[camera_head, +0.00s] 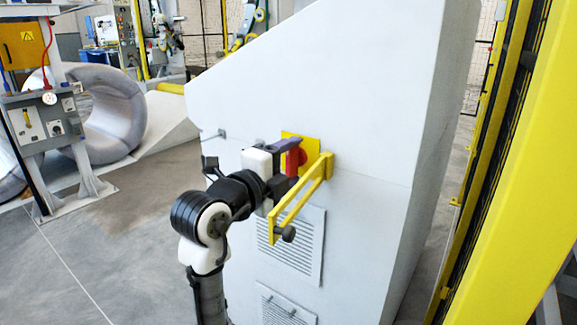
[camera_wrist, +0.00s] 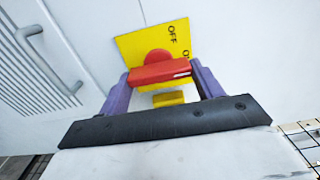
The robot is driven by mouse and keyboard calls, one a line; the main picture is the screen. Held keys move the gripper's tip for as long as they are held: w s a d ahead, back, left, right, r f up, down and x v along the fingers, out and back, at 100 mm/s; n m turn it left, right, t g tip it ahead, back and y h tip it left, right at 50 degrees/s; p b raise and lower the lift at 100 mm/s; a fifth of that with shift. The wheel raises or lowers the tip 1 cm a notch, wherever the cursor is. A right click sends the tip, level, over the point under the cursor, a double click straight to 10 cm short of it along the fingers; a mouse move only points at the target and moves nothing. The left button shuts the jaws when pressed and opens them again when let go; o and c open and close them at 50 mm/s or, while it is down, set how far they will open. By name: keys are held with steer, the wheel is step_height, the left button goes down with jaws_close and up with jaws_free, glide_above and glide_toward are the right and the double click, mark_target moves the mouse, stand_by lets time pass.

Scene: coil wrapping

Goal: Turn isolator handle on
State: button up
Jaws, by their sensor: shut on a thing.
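The red isolator handle (camera_wrist: 160,73) sits on a yellow plate (camera_wrist: 137,47) marked OFF, with a second, partly hidden label beside it. The plate is fixed to the front of a tall white cabinet (camera_head: 330,85). My gripper (camera_wrist: 160,78) has its two purple fingers on either side of the red handle, shut on its two ends. In the head view the handle (camera_head: 293,160) is partly hidden behind my gripper (camera_head: 290,148). In the wrist view the handle lies nearly crosswise between the fingers, and its white mark is at the right end.
A yellow bracket bar (camera_head: 300,202) juts out from the cabinet close to my gripper's right, with a dark knob (camera_head: 285,233) at its near end. Vents (camera_head: 298,248) are below. A yellow post (camera_head: 530,170) stands at right. Open floor (camera_head: 105,255) lies left.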

steer(key=o, duration=0.7)
steer(key=v, duration=1.3)
steer(key=shift+s+a, duration=0.2)
steer(key=shift+s, duration=0.15)
